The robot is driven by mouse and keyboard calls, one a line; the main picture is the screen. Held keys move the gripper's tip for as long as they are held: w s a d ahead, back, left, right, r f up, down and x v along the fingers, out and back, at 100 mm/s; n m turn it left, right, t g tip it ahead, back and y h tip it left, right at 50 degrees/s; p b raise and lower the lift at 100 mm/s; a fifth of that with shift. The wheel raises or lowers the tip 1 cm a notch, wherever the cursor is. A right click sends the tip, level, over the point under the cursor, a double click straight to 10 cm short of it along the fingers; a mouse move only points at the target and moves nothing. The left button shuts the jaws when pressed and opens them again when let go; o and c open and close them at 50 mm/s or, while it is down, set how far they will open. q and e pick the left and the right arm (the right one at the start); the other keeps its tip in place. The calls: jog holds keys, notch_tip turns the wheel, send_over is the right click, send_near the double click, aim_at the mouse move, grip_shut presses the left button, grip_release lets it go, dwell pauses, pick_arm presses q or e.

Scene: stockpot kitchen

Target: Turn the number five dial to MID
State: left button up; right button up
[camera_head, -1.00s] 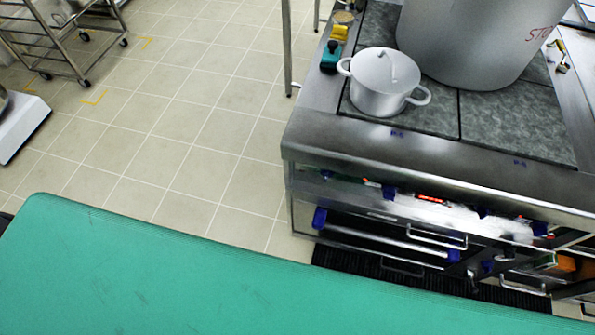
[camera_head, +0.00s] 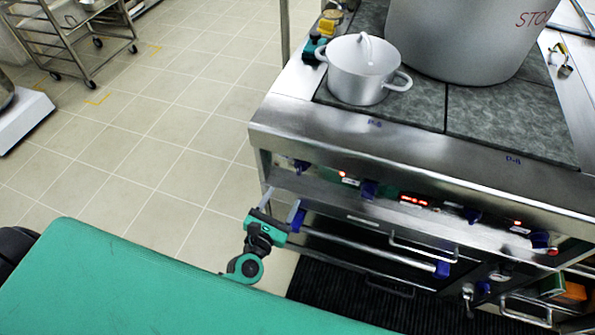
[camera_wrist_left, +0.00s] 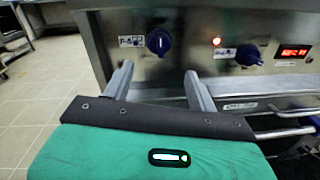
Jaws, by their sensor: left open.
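Blue dials line the stove's front panel. In the head view, the leftmost dial (camera_head: 300,166) is near the panel's left end, with a second dial (camera_head: 369,187) to its right. The wrist view shows a left dial (camera_wrist_left: 159,41) and another dial (camera_wrist_left: 248,55). My left gripper (camera_head: 281,202) is open and empty, in front of the stove's left corner. In the wrist view its fingertips (camera_wrist_left: 158,70) lie apart, with the left dial beyond the gap, untouched. My right gripper is not in view.
An oven handle bar (camera_head: 370,249) runs below the panel. A lidded pot (camera_head: 362,72) and a large stockpot (camera_head: 462,35) stand on the stove top. A wheeled rack (camera_head: 75,40) stands at the upper left. The tiled floor left of the stove is clear.

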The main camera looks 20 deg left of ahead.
aim_at(300, 167)
pick_arm(q)
jog(key=w, duration=0.3)
jog(key=w+p, duration=0.1)
jog(key=w, duration=0.3)
jog(key=w+d, duration=0.1)
jog(key=w, duration=0.2)
jog(key=shift+w, duration=0.4)
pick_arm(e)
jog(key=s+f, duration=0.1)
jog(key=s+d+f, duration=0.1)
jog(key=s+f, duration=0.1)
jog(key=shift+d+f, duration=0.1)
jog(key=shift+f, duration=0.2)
pick_arm(q)
jog(key=c, duration=1)
jog(key=shift+p, duration=0.3)
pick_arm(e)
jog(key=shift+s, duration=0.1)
